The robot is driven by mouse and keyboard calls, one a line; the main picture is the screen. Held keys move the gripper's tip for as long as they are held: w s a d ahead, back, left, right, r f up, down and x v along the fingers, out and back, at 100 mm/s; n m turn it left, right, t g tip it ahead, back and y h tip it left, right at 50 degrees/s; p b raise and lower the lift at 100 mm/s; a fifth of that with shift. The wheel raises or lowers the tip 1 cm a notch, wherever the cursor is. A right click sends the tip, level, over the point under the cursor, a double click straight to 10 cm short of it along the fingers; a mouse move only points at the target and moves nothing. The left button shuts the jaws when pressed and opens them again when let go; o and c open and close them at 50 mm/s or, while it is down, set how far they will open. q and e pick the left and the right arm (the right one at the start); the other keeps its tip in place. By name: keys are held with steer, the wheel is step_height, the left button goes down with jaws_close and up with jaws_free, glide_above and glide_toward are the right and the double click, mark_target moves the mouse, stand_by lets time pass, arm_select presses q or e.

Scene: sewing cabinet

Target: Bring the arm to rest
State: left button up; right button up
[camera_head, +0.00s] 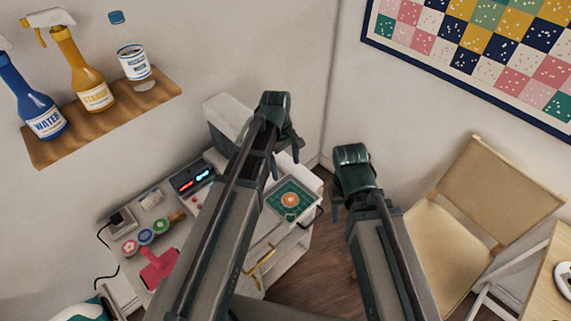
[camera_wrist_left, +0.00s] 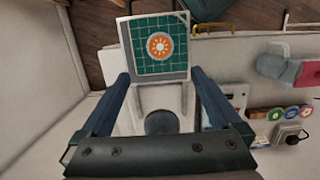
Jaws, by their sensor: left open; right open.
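My left gripper (camera_head: 284,160) is raised over the cabinet, with its fingers pointing down. In the left wrist view its two fingers (camera_wrist_left: 160,76) stand wide apart with nothing between them. Beyond them lies a green gridded mat (camera_wrist_left: 142,62) with a round orange-and-white patch (camera_wrist_left: 160,45). The same mat (camera_head: 274,201) and patch (camera_head: 290,200) show in the head view, below and apart from the left gripper. My right gripper (camera_head: 342,208) is raised to the right of the cabinet, open, partly hidden by its own wrist. It holds nothing that I can see.
The cabinet top carries a display box (camera_head: 192,176), several coloured spools or badges (camera_head: 145,236) and a pink tool (camera_head: 160,266). A wooden shelf (camera_head: 102,119) with bottles is on the wall. A folding chair (camera_head: 455,240) stands at right, beside a wooden table (camera_head: 552,285).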

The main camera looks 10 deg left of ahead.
stand_by(0.4)
arm_select(q)
steer(key=s+d+f+m+y+b, duration=0.1)
steer(key=s+d+f+m+b, duration=0.1)
steer(key=s+m, duration=0.4)
steer(key=s+d+f+m+y+b, duration=0.1)
steer(key=s+d+f+m+b, duration=0.2)
steer(key=s+m, duration=0.4)
steer(key=shift+s+d+f+m+t+y+b, duration=0.15)
steer(key=shift+d+f+m+t+y+b, duration=0.25)
steer(key=shift+d+m, duration=0.65)
